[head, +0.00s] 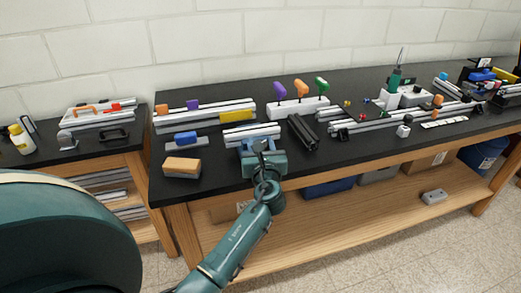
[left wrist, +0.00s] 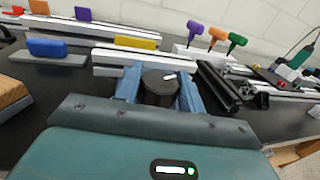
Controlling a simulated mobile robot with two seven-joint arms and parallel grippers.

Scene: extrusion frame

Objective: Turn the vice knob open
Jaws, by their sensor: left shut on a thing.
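My left gripper (head: 262,151) is at the front edge of the dark bench, in front of silver extrusion bars. In the left wrist view its two blue fingers (left wrist: 159,88) stand on either side of a dark round knob (left wrist: 158,82), which I take as the vice knob. The gripper is shut on this knob. A small pale mark lies on the knob's top. The vice body is mostly hidden behind my gripper and the knob. A silver extrusion (head: 252,134) lies just behind the gripper. My right gripper is not in view.
A blue block (head: 186,138) and an orange-topped block (head: 182,167) are to the left. Dark extrusions (head: 302,132) lie close on the right. Behind stands a white holder (head: 299,107) with purple, orange and green-handled tools. The front bench top right of the dark extrusions is fairly clear.

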